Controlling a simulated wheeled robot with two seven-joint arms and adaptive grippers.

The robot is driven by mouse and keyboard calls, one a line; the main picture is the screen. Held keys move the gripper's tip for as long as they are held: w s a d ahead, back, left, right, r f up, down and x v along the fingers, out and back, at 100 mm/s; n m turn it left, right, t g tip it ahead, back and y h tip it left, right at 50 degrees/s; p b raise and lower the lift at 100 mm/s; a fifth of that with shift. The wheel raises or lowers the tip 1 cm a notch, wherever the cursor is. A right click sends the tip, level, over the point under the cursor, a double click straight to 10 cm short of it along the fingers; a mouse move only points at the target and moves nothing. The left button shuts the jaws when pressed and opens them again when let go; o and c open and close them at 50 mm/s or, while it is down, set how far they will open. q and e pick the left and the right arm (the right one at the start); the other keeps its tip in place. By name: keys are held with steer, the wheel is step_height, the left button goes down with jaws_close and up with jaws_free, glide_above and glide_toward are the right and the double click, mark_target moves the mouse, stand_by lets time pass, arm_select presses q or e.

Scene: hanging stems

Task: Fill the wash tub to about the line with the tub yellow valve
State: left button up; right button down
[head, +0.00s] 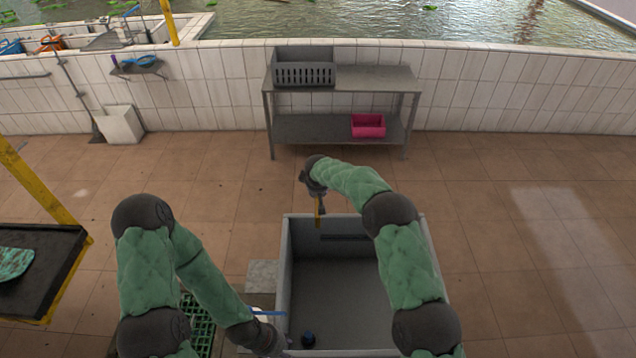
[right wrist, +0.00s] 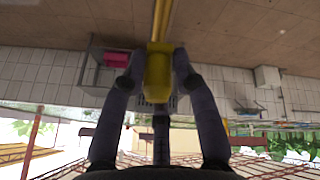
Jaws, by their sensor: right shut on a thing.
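The grey wash tub (head: 286,262) stands at the front centre. A dark stripe (head: 345,237) runs along its inner back wall. Its inside looks plain grey; I cannot make out a water surface. My right gripper (head: 319,200) is over the tub's back left edge, shut on a yellow part that hangs below it. The right wrist view shows the yellow valve piece (right wrist: 158,72) between both fingers, with a yellow rod (right wrist: 161,20) running on from it. My left gripper (head: 272,345) is low beside the tub's left wall, near a blue bar (head: 268,313); its fingers are unclear.
A green grate (head: 197,325) is left of the tub. A metal bench (head: 390,80) with a grey crate (head: 303,72) and a pink bin (head: 368,125) stands behind. The tiled floor at right is clear.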

steer(key=shift+s+f, duration=0.15)
steer(key=shift+f, duration=0.15)
steer(key=c, duration=2)
jaws_free()
steer(key=shift+w+d+f+b, duration=0.1)
steer(key=shift+w+d+b, duration=0.15)
steer(key=shift+d, duration=0.8)
steer(key=shift+w+d+b, duration=0.1)
steer(key=shift+d+b, duration=0.2)
steer(key=shift+d, duration=0.7)
steer(key=shift+o, duration=0.4)
steer(key=shift+w+d+b, duration=0.15)
steer(key=shift+w+d, duration=0.25)
steer(key=shift+d, duration=0.4)
steer(key=shift+w+d+b, duration=0.15)
steer(key=shift+w+d, duration=0.2)
steer(key=shift+d, duration=0.4)
steer(key=shift+o, duration=0.2)
steer(key=shift+w+d, duration=0.25)
steer(key=shift+d, duration=0.05)
